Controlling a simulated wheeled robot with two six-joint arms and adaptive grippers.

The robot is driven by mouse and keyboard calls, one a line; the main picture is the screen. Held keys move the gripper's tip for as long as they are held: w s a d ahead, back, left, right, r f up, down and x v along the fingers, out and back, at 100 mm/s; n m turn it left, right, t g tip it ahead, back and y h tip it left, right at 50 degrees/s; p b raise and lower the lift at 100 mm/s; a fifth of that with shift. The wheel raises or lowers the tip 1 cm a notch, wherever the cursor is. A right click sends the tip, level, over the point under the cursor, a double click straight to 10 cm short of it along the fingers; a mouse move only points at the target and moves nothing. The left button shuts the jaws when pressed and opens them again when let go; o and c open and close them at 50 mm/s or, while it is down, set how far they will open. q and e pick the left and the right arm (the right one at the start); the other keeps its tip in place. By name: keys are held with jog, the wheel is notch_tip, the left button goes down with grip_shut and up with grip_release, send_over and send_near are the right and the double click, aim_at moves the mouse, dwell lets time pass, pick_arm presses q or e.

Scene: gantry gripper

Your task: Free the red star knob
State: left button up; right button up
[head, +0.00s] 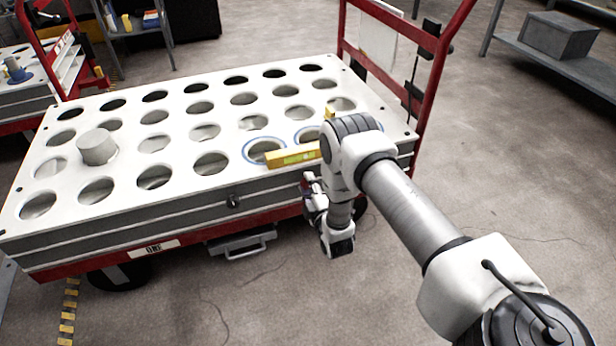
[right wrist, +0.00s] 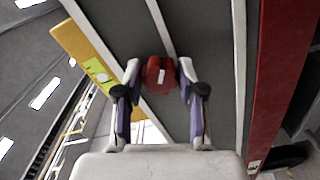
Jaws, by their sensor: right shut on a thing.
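The red star knob (right wrist: 153,72) sits on the grey side of the cart in the right wrist view, with a small white mark on its face. My right gripper (right wrist: 160,78) has one finger on each side of the knob and is shut on it. In the head view my right gripper (head: 309,188) is at the cart's front side near its right end, partly behind my arm. The knob itself cannot be made out there. My left gripper is not in view.
The red-framed cart (head: 180,235) has a white top plate with several round holes. A yellow spirit level (head: 292,157) lies at the plate's front edge, close to my right arm. A grey cylinder (head: 97,147) stands on the plate at left. The floor in front is clear.

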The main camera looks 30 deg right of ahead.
jog(key=n+p, duration=0.3)
jog(key=n, duration=0.1)
jog(key=shift+r+n, duration=0.15)
jog(key=shift+n, duration=0.15)
jog(key=n+p, duration=0.3)
jog(key=n, duration=0.2)
jog(key=shift+p, duration=0.3)
jog(key=n+p, duration=0.1)
jog(key=n, duration=0.4)
jog(key=shift+p, duration=0.35)
jog(key=n+p, duration=0.1)
jog(key=n, duration=0.1)
jog(key=shift+n, duration=0.3)
jog(key=shift+n+p, duration=2)
jog(key=shift+f, duration=0.2)
